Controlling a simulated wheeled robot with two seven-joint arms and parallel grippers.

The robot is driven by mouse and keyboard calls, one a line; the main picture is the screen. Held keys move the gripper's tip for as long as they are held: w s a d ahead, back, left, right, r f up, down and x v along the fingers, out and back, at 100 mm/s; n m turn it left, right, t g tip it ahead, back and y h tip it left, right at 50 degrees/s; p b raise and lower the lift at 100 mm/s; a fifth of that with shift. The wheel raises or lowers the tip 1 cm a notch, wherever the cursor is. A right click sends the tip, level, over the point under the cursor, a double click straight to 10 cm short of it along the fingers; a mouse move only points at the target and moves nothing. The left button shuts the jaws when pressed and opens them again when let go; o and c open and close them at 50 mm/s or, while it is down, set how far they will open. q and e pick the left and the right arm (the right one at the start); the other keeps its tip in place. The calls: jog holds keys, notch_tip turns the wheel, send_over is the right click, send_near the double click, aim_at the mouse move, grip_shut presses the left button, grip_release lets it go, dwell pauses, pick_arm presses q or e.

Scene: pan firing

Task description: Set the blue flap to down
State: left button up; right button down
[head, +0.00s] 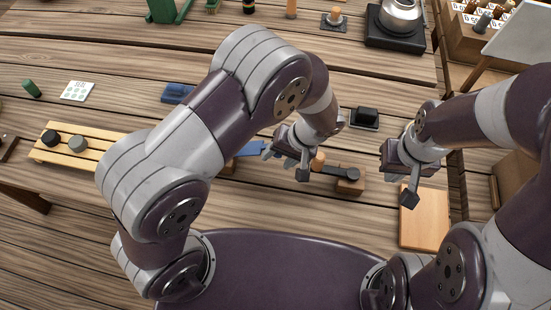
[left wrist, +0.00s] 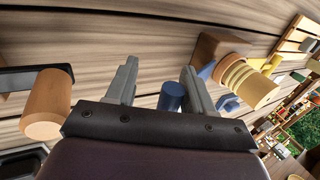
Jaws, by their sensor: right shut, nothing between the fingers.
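The blue flap (head: 252,149) shows in the head view as a flat blue piece just left of my left gripper (head: 285,162), beside a small brown wooden block; my arm hides part of the area. In the left wrist view my left gripper (left wrist: 158,85) has its fingers apart. A short blue cylinder (left wrist: 172,97) shows between them, not visibly gripped; I cannot tell whether it belongs to the flap. More blue shows by the brown block (left wrist: 209,48). My right gripper (head: 408,196) is shut and empty, above the table near a wooden board.
A round wooden knob (left wrist: 46,108) stands close to my left gripper, by a dark lever on a wooden block (head: 351,184). A black box (head: 365,117) is behind. A slatted wooden rack (head: 85,150) is at left, a light wooden board (head: 424,220) at right.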

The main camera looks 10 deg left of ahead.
pick_arm(q)
jog(key=p+v, duration=0.3)
jog(key=v, duration=0.7)
jog(key=shift+d, duration=0.15)
